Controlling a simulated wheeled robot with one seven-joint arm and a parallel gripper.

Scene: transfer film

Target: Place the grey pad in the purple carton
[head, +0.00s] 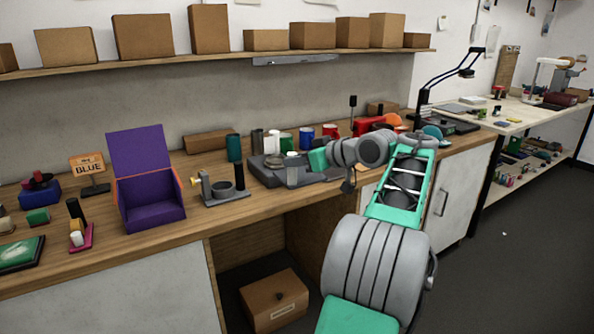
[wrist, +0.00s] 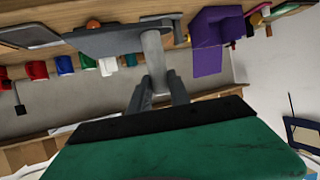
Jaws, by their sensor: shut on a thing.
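The purple carton (head: 153,215) stands open on the wooden bench, left of centre in the head view, with its lid raised at the back. In the wrist view the carton (wrist: 208,60) is at the upper right. My gripper (wrist: 158,88) is shut on the grey pad (wrist: 153,52), a light grey piece extending beyond the fingertips. In the head view my gripper (head: 302,169) is over the bench, to the right of the carton and apart from it. The pad's outline is hard to separate from the dark grey tray behind it.
A dark grey tray (head: 262,176) with cups around it lies by my gripper. A grey fixture (head: 226,193) with upright posts stands between tray and carton. A "BLUE" sign (head: 88,167) stands left of the carton. A shelf with boxes (head: 143,37) runs above.

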